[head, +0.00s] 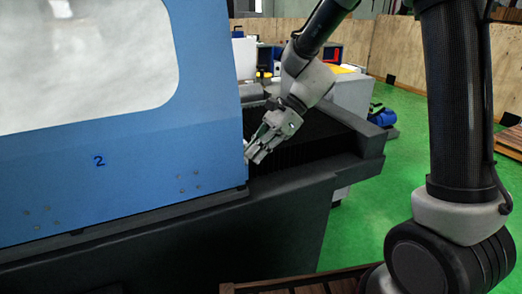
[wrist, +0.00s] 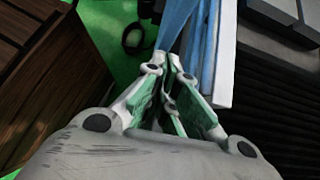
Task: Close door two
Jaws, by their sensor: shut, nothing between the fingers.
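Door two (head: 105,165) is a blue panel with a window and the mark "2", filling the left of the head view. Its right edge ends beside my gripper (head: 256,152). My gripper is shut and empty, with its fingertips close to that edge; I cannot tell if they touch. In the wrist view my gripper (wrist: 168,72) points at the blue and white edge of the door (wrist: 212,50). The door's handle is not clearly seen. To the right of the door edge the machine's dark ribbed bed (head: 305,145) lies uncovered.
The dark grey machine base (head: 290,225) runs under the door and ends at the right. Green floor (head: 400,140) is free beyond it. A slatted wooden platform (head: 300,284) lies at the bottom. A blue motor-like object (head: 382,117) stands on the floor behind.

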